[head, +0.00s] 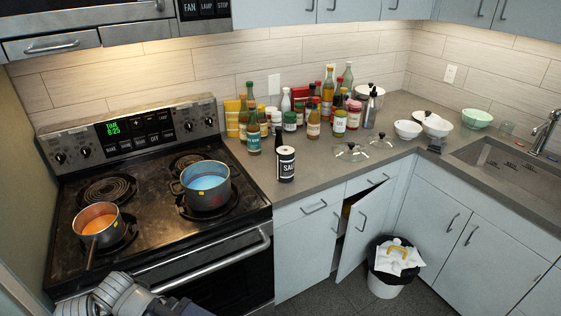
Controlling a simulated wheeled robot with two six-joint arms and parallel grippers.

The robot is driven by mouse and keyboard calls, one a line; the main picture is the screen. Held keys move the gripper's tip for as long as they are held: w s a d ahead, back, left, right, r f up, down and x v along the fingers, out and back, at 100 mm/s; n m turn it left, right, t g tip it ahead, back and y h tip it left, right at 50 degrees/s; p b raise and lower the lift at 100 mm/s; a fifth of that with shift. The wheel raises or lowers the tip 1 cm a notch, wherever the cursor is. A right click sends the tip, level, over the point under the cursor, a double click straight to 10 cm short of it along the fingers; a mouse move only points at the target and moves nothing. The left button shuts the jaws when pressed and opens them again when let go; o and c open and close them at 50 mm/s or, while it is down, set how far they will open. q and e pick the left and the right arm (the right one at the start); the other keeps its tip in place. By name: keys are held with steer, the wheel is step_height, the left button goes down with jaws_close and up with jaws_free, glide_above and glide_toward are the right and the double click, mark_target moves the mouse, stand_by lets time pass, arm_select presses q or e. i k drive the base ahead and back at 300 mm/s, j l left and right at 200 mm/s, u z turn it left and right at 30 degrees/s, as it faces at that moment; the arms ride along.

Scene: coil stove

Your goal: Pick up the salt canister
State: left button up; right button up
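The salt canister (286,165) is a dark cylinder with a white label, partly legible as "SAL". It stands upright on the grey countertop (322,179), near the front edge and just right of the stove. A dark, slim object rises directly behind its top; I cannot tell what it is. A grey part of my arm shows at the bottom left, in front of the stove and well away from the canister. No gripper fingers show in the head view.
Several bottles and jars crowd the counter behind the canister. Glass lids (351,152) lie to its right. A blue-filled pot (207,187) and an orange-filled saucepan (97,224) sit on the stove (150,245). A cabinet door (366,225) stands ajar below, near a trash bin (383,288).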

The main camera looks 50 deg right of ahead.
mark_target(285, 153)
steer(key=z, duration=1.6)
